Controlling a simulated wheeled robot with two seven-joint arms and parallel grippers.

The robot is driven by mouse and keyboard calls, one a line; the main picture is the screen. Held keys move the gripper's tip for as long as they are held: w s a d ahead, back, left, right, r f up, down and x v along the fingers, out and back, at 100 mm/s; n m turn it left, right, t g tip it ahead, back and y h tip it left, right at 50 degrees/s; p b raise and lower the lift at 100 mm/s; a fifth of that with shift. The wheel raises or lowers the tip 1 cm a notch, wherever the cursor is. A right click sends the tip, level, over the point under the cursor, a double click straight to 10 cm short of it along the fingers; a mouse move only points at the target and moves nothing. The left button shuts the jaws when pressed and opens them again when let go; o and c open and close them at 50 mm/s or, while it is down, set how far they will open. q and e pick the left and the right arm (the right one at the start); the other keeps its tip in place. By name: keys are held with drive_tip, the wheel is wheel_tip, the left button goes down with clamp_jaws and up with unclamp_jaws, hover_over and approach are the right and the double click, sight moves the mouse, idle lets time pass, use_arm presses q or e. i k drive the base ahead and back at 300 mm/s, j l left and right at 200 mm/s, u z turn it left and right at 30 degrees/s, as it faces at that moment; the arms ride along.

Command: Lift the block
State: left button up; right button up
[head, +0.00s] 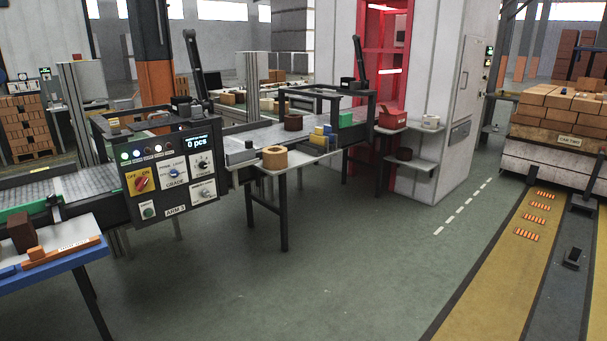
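Neither of my grippers shows in the head view. Several blocks are in view, and I cannot tell which one the task means. A dark brown block (20,232) stands on the blue-edged table (62,262) at the lower left, with a small orange block (36,253) beside it. A tan block with a round opening (275,157) sits at the near edge of the middle table. A dark reddish-brown round piece (293,122) lies farther back. Small yellow and blue blocks (318,136) are grouped to its right, and a green block (345,119) is beyond them.
A control panel (172,175) reading 0 pcs stands beside the conveyor (85,182). A red-framed cabinet (384,50) with a side shelf (414,170) is behind. A cart (560,156) of stacked bricks stands at right. The green floor (300,280) in front is clear.

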sight(274, 158)
drive_tip(key=i, duration=1.6)
drive_tip(key=i+j+z, duration=0.1)
drive_tip(key=i, duration=1.45)
